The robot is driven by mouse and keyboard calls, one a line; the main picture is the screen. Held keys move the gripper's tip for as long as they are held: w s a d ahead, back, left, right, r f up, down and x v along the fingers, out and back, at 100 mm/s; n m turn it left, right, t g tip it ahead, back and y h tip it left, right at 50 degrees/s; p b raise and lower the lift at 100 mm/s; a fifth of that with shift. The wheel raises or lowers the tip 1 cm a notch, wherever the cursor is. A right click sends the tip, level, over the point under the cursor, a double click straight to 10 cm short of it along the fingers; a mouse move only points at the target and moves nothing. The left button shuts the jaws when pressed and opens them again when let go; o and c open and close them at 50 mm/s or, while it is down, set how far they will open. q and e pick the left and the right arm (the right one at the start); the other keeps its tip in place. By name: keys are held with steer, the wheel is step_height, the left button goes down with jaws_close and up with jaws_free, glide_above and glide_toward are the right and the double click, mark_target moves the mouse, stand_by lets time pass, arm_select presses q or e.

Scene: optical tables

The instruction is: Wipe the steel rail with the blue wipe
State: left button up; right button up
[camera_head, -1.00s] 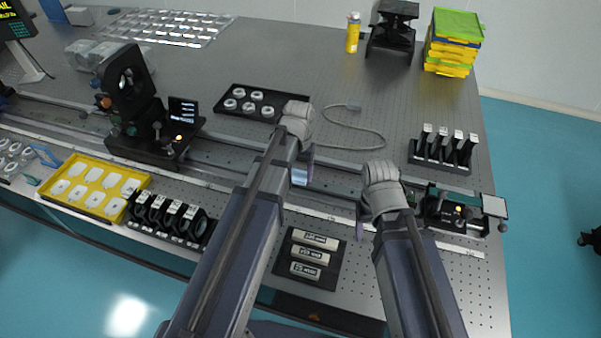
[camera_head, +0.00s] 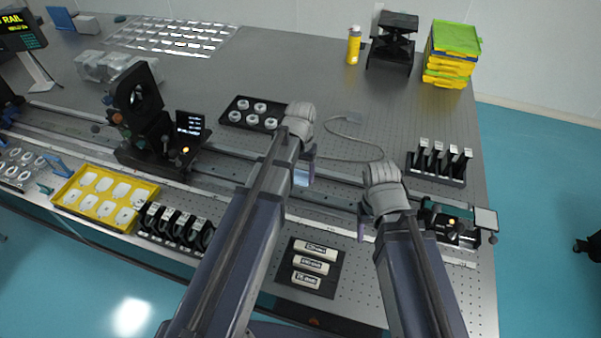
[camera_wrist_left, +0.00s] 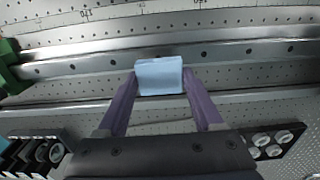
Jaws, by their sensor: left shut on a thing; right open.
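The blue wipe (camera_head: 302,178) is a small pale-blue block between the fingers of my left gripper (camera_head: 304,168). The left wrist view shows the wipe (camera_wrist_left: 160,76) between the two purple fingers (camera_wrist_left: 158,88), overlapping the long steel rail (camera_wrist_left: 240,55). I cannot tell whether it touches the rail. The steel rail (camera_head: 335,192) runs across the table in the head view, partly hidden by both my arms. My right gripper (camera_head: 364,220) is open, over the rail's right part, left of a black carriage; its fingers are mostly hidden.
A tall black mount (camera_head: 140,105) stands on the rail at left, and a black carriage (camera_head: 455,223) at right. A grey cable (camera_head: 350,159) and a black ring tray (camera_head: 233,121) lie behind.

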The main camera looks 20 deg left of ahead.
mark_target(300, 176)
arm_select(q)
step_height(300, 176, up, 3)
steer(key=p, duration=0.3)
steer(key=shift+r, duration=0.1)
arm_select(e)
step_height(300, 176, up, 3)
steer(key=shift+c, duration=0.2)
